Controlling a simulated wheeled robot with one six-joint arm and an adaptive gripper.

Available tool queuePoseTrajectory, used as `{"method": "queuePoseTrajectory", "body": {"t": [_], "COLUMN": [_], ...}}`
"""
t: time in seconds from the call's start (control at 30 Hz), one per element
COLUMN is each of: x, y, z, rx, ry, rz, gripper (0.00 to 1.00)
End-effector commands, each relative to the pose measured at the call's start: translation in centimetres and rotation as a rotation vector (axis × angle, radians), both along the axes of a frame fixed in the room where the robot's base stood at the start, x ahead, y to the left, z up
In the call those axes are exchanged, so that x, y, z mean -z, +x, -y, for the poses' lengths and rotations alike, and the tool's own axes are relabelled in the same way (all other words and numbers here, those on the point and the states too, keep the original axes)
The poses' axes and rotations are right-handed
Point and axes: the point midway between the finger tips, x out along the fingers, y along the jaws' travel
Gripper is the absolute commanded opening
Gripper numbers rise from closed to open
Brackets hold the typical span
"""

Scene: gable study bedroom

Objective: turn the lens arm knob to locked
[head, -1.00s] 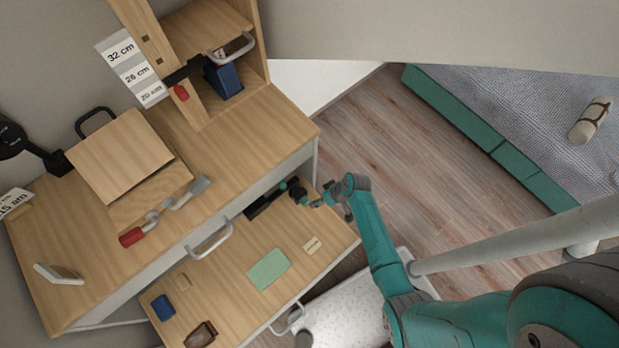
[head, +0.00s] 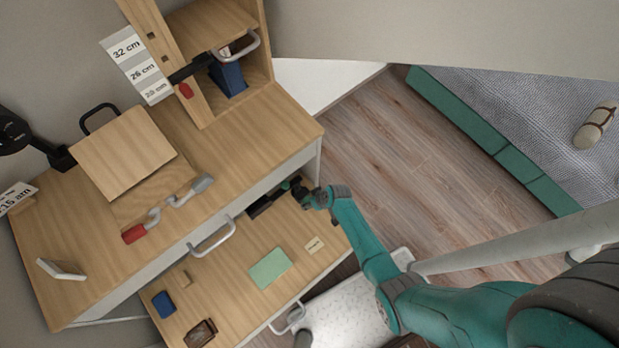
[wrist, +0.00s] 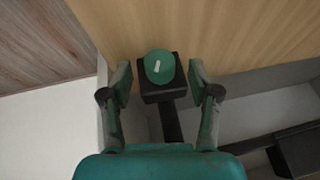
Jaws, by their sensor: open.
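The lens arm knob (wrist: 160,62) is a round green cap with a white mark, on a black block (wrist: 161,91) at the end of a black arm. In the wrist view it lies between the two fingers of my gripper (wrist: 158,76), with a gap on each side. The fingers are open and hold nothing. In the head view my gripper (head: 299,190) is at the far right corner of the open drawer (head: 230,285), over the black lens arm (head: 262,203). There my gripper mostly hides the knob.
The drawer holds a green pad (head: 270,268), a small tan block (head: 315,245), a blue box (head: 163,303) and a brown item (head: 200,334). A red-handled tool (head: 134,234) lies on the desk.

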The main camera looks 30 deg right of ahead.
Motion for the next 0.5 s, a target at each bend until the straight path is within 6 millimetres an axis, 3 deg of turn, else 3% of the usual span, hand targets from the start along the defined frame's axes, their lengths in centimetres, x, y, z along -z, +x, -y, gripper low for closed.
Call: {"method": "queuePoseTrajectory", "body": {"t": [0.23, 0.5], "x": [1.6, 2.0], "y": [0.7, 0.8], "z": [-0.4, -0.5], "rx": [-0.002, -0.001], "ry": [0.0, 0.0], "rz": [-0.001, 0.0], "gripper": [0.61, 0.61]}}
